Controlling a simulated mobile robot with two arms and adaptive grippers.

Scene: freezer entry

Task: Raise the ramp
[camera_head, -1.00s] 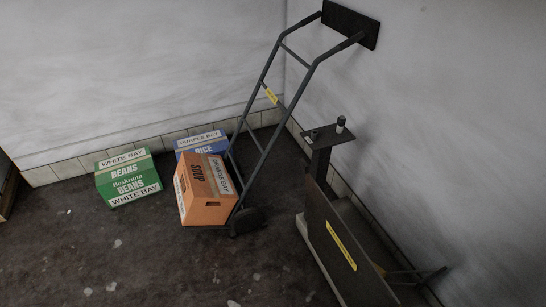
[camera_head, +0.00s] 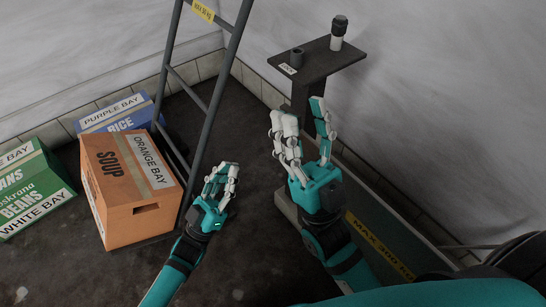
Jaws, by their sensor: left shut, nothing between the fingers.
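The ramp (camera_head: 415,235) is a dark panel along the right wall with a yellow "MAX" load label. My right arm covers much of it, so its angle is hard to tell. My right gripper (camera_head: 304,115) is open and empty, in front of the post and below the shelf in the picture. My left gripper (camera_head: 226,172) is shut and empty, between the hand truck and the ramp side.
Walls close off the back and right.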

